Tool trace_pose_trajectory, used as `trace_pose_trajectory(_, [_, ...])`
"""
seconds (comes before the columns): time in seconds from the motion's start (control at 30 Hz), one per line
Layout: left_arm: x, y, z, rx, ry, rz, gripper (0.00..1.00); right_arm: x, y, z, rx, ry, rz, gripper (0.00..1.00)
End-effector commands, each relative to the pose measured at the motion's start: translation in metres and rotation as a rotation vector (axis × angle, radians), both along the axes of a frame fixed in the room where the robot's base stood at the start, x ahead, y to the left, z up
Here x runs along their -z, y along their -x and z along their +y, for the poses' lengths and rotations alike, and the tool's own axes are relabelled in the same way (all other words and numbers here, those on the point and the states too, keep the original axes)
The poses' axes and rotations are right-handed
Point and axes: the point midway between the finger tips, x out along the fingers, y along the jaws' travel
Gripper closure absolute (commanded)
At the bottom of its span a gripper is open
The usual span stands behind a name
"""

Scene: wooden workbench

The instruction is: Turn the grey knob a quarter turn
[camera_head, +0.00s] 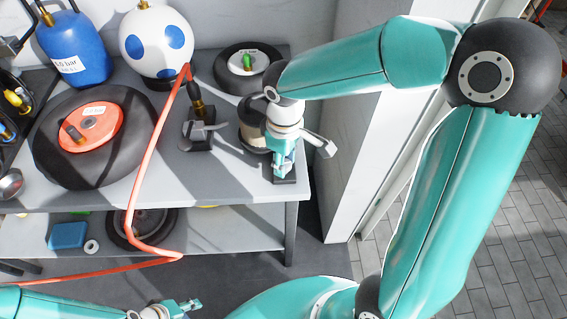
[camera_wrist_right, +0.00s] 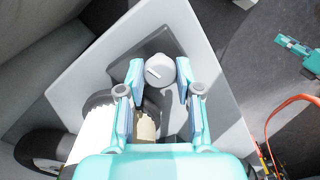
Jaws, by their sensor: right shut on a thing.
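The grey knob (camera_wrist_right: 160,71), round with a white pointer mark, sits on a dark square base (camera_wrist_right: 150,48) near the bench corner in the right wrist view. The mark points up and to the left there. My right gripper (camera_wrist_right: 160,78) has one finger on each side of the knob and is shut on it. In the head view the right gripper (camera_head: 284,168) reaches down to the bench's front right corner and hides the knob. My left gripper (camera_head: 186,307) is low in the head view, away from the bench top; its finger opening is unclear.
The grey bench (camera_head: 240,190) also holds a black wheel with an orange hub (camera_head: 95,120), a blue bottle (camera_head: 75,50), a white ball with blue spots (camera_head: 155,40) and a small dark stand (camera_head: 200,130). An orange hose (camera_head: 150,150) hangs over the front edge.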

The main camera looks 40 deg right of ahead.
Motion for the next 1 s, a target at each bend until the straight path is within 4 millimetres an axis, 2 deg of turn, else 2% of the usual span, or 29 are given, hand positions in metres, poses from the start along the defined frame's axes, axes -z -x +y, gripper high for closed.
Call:
trace_pose_trajectory(0.4, [0.0114,0.0000,-0.0001,0.000,0.000,0.000,0.60,-0.0013,-0.0028,-0.0007,0.202,0.000,-0.010,1.00])
trace_pose_trajectory(0.93, [0.0118,0.0001,0.0000,0.000,0.000,0.000,0.60,-0.0023,-0.0030,-0.0007,0.229,-0.001,-0.012,1.00])
trace_pose_trajectory(0.97, [0.0118,0.0001,0.0000,0.000,0.000,0.000,0.60,-0.0023,-0.0031,-0.0006,0.229,-0.001,-0.012,0.61])
trace_pose_trajectory(1.0, [0.0118,0.0001,0.0000,0.000,0.000,0.000,0.60,-0.0022,-0.0030,-0.0007,0.228,-0.001,-0.012,0.54])
